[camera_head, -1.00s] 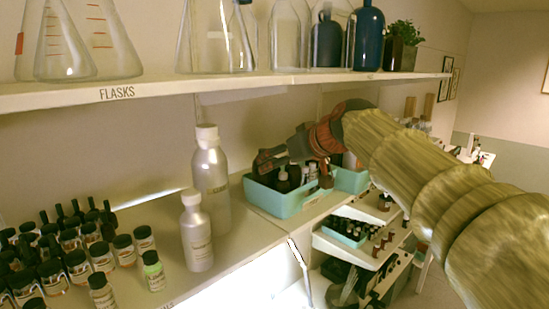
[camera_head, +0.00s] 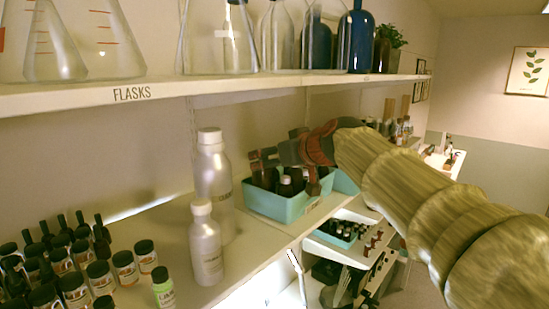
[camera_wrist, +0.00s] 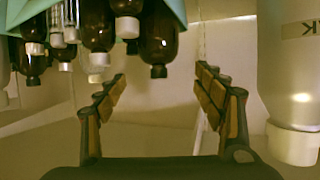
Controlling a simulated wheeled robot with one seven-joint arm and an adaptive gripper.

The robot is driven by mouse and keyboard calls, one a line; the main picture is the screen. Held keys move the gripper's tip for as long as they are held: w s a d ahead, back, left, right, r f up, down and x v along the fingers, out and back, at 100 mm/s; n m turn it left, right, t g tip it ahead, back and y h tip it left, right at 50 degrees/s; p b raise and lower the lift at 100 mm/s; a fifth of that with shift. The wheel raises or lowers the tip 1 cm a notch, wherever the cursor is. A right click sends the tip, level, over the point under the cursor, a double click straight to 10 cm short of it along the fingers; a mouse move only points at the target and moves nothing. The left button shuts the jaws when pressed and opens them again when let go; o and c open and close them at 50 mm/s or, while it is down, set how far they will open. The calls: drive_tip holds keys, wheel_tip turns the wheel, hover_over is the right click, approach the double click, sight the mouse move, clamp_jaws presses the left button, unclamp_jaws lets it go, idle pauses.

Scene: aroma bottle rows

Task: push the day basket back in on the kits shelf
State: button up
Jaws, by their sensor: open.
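A turquoise basket (camera_head: 283,208) holding dark bottles with white caps stands on the shelf board near its front edge, beyond two silver bottles. Whether this is the day basket I cannot read. My gripper (camera_head: 290,172) is over this basket in the head view, its fingers apart around the bottle tops. Whether it touches the basket is unclear. In the wrist view, which looks upside down, my open gripper (camera_wrist: 160,76) has nothing between its fingers; the basket (camera_wrist: 176,8) and its dark bottles (camera_wrist: 157,35) show at the top. A second turquoise basket (camera_head: 345,184) is partly hidden behind my arm.
Silver bottles (camera_head: 214,178) and (camera_head: 206,245) stand left of the basket; a pale bottle (camera_wrist: 290,75) is close at the right in the wrist view. Small jars (camera_head: 90,270) crowd the front left. The flasks shelf (camera_head: 200,92) runs overhead. A lower rack (camera_head: 345,252) stands to the right.

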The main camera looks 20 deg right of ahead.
drive_tip(key=p+x, duration=0.2)
drive_tip(key=x, duration=0.5)
drive_tip(key=shift+w, duration=0.2)
drive_tip(key=shift+f, duration=0.15)
drive_tip(key=c, duration=0.4)
clamp_jaws()
idle(0.3)
drive_tip(key=shift+o, duration=1.9)
unclamp_jaws()
drive_tip(key=shift+s, duration=0.1)
drive_tip(key=v, duration=1.2)
